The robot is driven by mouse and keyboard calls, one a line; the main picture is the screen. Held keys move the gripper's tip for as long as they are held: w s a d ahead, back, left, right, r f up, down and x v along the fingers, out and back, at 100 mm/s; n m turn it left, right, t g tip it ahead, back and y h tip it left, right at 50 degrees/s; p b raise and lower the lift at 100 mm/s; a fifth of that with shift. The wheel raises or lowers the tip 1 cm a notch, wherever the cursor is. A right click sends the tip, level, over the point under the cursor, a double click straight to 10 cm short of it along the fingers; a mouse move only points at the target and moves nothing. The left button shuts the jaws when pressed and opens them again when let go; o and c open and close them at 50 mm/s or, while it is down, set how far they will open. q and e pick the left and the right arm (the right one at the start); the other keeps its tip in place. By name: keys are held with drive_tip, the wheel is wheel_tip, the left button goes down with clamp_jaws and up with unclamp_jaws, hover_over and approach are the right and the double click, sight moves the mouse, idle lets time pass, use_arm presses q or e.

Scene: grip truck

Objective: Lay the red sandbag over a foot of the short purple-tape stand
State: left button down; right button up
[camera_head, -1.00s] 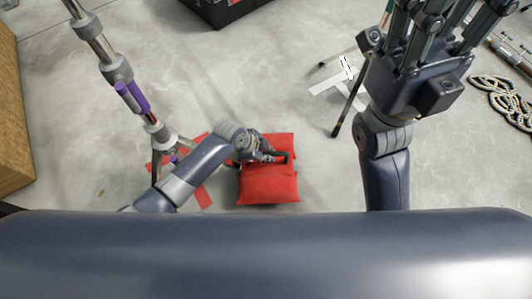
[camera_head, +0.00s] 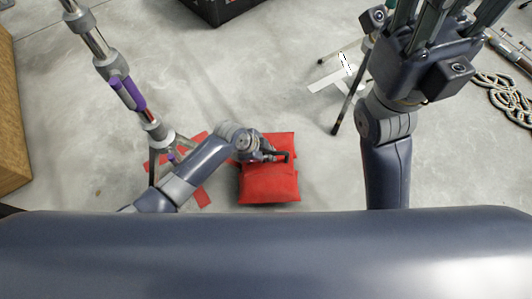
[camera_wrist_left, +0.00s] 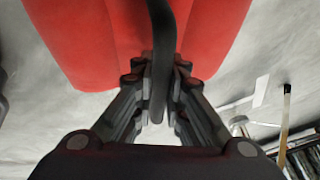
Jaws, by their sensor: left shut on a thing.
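The red sandbag (camera_head: 268,184) has two puffed halves and a black strap handle (camera_wrist_left: 161,60). My left gripper (camera_head: 280,156) is shut on that handle, at the middle of the bag. In the left wrist view the fingers (camera_wrist_left: 160,85) close on the strap with red fabric (camera_wrist_left: 95,40) on both sides. I cannot tell whether the bag touches the floor. The purple-tape stand (camera_head: 133,95) is left of the bag, with its feet spread low; my left forearm hides part of its base. My right gripper (camera_head: 440,35) is at the upper right, its fingertips cut off by the frame.
Red tape (camera_head: 203,194) marks the floor by the stand's base. Another stand's dark leg (camera_head: 347,105) stands near white tape (camera_head: 325,85).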

use_arm(q)
drive_tip(key=c, duration=1.6)
unclamp_jaws()
drive_tip(key=shift+a+f, duration=0.1)
drive_tip(key=shift+a, duration=0.2)
drive_tip(key=shift+o, duration=0.2)
drive_tip(key=shift+s+a+f, duration=0.15)
drive_tip(key=shift+s+f, duration=0.15)
drive_tip(key=shift+f, duration=0.15)
drive_tip(key=shift+r, duration=0.1)
drive_tip(key=shift+a+r, duration=0.1)
drive_tip(key=shift+r, duration=0.45)
drive_tip(key=v, duration=1.1)
drive_tip(key=shift+r, duration=0.2)
drive_tip(key=shift+w, duration=0.15)
